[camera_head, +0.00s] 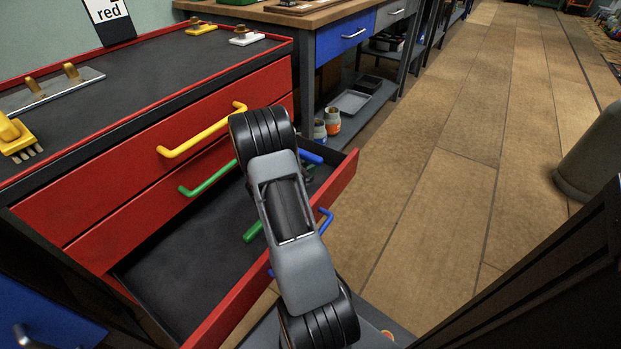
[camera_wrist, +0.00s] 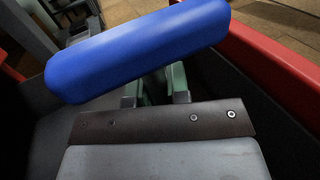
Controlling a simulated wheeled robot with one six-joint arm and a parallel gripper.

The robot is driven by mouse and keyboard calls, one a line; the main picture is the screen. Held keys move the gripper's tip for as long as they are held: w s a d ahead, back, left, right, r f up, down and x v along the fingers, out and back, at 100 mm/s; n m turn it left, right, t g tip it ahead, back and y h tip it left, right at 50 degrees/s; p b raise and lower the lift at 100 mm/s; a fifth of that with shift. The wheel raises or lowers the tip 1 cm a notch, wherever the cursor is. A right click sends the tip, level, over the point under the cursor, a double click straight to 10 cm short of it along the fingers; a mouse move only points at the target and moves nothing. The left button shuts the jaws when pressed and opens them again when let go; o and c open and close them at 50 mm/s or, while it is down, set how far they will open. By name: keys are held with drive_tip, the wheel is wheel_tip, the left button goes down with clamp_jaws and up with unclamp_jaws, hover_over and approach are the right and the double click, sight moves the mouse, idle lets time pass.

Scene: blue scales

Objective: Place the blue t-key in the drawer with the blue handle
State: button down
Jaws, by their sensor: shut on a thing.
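The blue t-key (camera_wrist: 140,50) fills the upper part of the wrist view as a thick rounded blue bar. My gripper (camera_wrist: 160,88) is shut on it; the bar hides the grip point and its shaft. In the head view a blue bar end (camera_head: 312,156) shows beside my arm, over the far end of the open drawer; my gripper is mostly hidden there. The drawer with the blue handle (camera_head: 326,220) is the lowest visible one, pulled out, with a red front and dark floor (camera_head: 190,255). I cannot tell whether the key touches the drawer.
A green bar (camera_head: 253,232) shows at the open drawer, partly behind my arm. Drawers with a yellow handle (camera_head: 200,135) and a green handle (camera_head: 205,180) above are shut. A workbench (camera_head: 330,12) stands behind.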

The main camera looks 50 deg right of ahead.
drive_tip(key=shift+f+b, duration=0.6)
drive_tip(key=shift+f, duration=1.25)
drive_tip(key=shift+f+b, duration=0.2)
drive_tip(key=shift+b, duration=0.2)
drive_tip(key=c, duration=1.1)
unclamp_jaws()
drive_tip(key=shift+r+p, duration=0.2)
drive_tip(key=shift+p, duration=0.15)
drive_tip(key=shift+w+a, duration=0.1)
drive_tip(key=shift+a, duration=0.2)
drive_tip(key=shift+p+v, duration=0.8)
drive_tip(key=shift+v, duration=2.65)
drive_tip(key=shift+r, duration=0.1)
